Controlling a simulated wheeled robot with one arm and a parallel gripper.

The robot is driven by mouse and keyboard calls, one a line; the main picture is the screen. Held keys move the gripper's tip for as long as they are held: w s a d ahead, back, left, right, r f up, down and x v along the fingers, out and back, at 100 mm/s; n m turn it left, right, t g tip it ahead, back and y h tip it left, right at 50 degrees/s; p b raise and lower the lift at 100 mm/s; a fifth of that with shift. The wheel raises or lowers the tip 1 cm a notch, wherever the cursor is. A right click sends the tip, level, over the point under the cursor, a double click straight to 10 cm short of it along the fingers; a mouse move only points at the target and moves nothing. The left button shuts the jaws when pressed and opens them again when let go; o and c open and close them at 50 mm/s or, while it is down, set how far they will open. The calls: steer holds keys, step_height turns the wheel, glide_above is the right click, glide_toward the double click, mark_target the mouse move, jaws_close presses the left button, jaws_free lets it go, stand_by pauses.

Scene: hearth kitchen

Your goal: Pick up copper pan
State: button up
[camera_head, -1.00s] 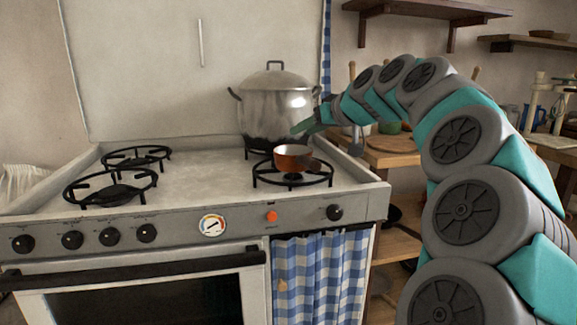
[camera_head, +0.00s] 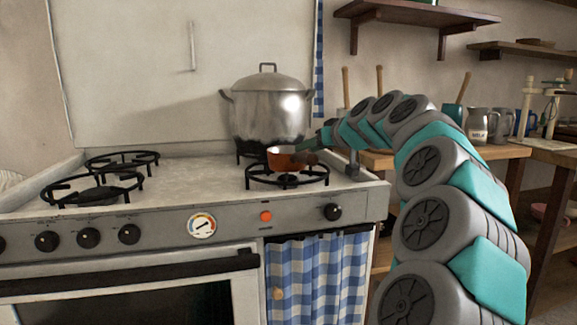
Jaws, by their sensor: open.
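The small copper pan (camera_head: 283,160) sits on the front right burner grate (camera_head: 262,180) of the stove. Its dark handle (camera_head: 308,158) points right, toward my arm. My gripper (camera_head: 322,142) is open, just right of the pan and close to the handle's end. The fingers are small and dark in this view. I cannot tell whether they touch the handle or stand behind or above it.
A large lidded steel pot (camera_head: 268,108) stands on the burner behind the pan. Two empty grates (camera_head: 122,160) are on the left of the stove. A wooden counter (camera_head: 490,152) with a jug (camera_head: 480,125) is at the right, and wall shelves (camera_head: 415,13) hang above.

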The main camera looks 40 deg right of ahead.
steer(key=x, duration=0.3)
steer(key=shift+w+d+f, duration=0.15)
steer(key=shift+w+d, duration=0.05)
steer(key=shift+c, duration=0.4)
jaws_close()
steer(key=shift+f, duration=0.1)
stand_by(0.7)
